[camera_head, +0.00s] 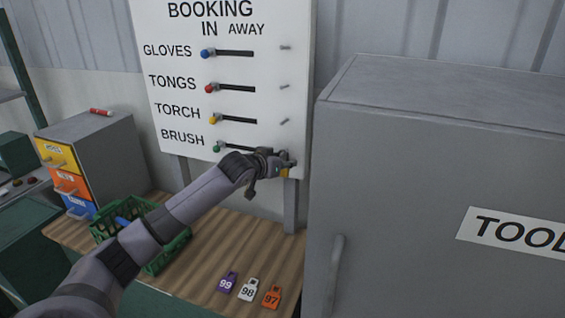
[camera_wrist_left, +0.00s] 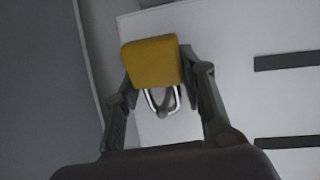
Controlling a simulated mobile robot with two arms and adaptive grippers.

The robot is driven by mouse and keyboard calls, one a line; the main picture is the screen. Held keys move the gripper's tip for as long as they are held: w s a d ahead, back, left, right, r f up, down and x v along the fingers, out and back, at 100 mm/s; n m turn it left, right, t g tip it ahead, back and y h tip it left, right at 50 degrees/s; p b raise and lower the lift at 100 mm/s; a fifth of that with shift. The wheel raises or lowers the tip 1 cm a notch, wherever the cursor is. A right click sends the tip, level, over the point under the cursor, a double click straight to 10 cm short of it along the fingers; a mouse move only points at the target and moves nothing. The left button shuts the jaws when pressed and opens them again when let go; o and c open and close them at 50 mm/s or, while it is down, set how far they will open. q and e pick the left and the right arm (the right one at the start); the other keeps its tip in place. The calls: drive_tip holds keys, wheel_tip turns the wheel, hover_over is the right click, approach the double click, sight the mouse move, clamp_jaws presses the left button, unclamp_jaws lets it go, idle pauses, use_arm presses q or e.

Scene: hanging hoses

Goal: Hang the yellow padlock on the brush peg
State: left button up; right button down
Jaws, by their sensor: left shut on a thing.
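The yellow padlock (camera_wrist_left: 153,62) is between the fingers of my left gripper (camera_wrist_left: 156,78) in the left wrist view, its silver shackle (camera_wrist_left: 163,100) pointing toward the palm. In the head view my left gripper (camera_head: 283,164) is at the lower right of the booking board (camera_head: 230,128), and a bit of the padlock (camera_head: 285,173) shows below it. The gripper is shut on the padlock. The brush row has a green knob (camera_head: 216,147) in a slot; the peg at its right end is hidden behind the gripper. I cannot tell whether the shackle touches the peg. My right gripper is not in view.
Bare pegs (camera_head: 285,47) stand above in the other rows. A grey tool cabinet (camera_head: 400,200) is close on the right. On the wooden bench (camera_head: 205,262) are a green basket (camera_head: 172,250) and three tags, purple (camera_head: 228,283), white (camera_head: 249,290) and orange (camera_head: 272,297).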

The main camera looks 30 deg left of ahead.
use_arm(q)
drive_tip(key=o, duration=1.3)
drive_tip(key=shift+o, duration=0.6)
drive_tip(key=o, duration=0.7)
drive_tip(key=shift+s, duration=0.15)
drive_tip(key=s, duration=0.2)
drive_tip(key=s+d, duration=0.1)
drive_tip(key=s, duration=0.2)
drive_tip(key=s+d, duration=0.1)
drive_tip(key=s, duration=0.2)
drive_tip(key=shift+s, duration=0.25)
drive_tip(key=shift+d, duration=0.1)
